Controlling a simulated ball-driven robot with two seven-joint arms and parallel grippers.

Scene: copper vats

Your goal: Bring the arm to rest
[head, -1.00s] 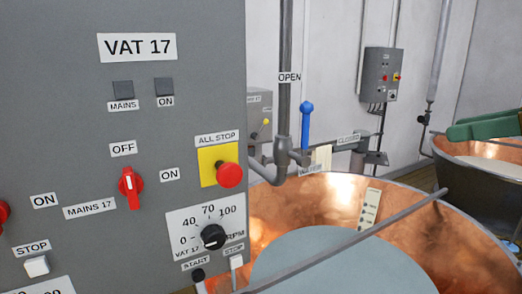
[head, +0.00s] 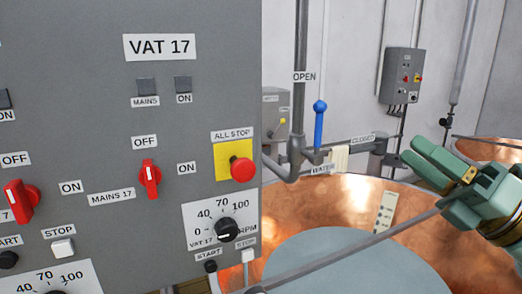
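My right gripper (head: 412,150), green, reaches in from the right edge in the head view. It is in the air in front of the copper vat's far right rim, its fingers pointing up and left. The two fingers lie close together in this view, and I cannot tell whether a gap is between them. Nothing shows in them. It is well apart from the grey VAT 17 panel (head: 105,105). My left gripper is not in view.
The panel carries a red switch (head: 149,178), a red ALL STOP button (head: 241,170) and a black dial (head: 226,229). A blue-handled valve (head: 319,125) stands upright beside OPEN. A grey bar (head: 350,247) crosses the copper vat (head: 345,192). A wall box (head: 404,75) hangs behind.

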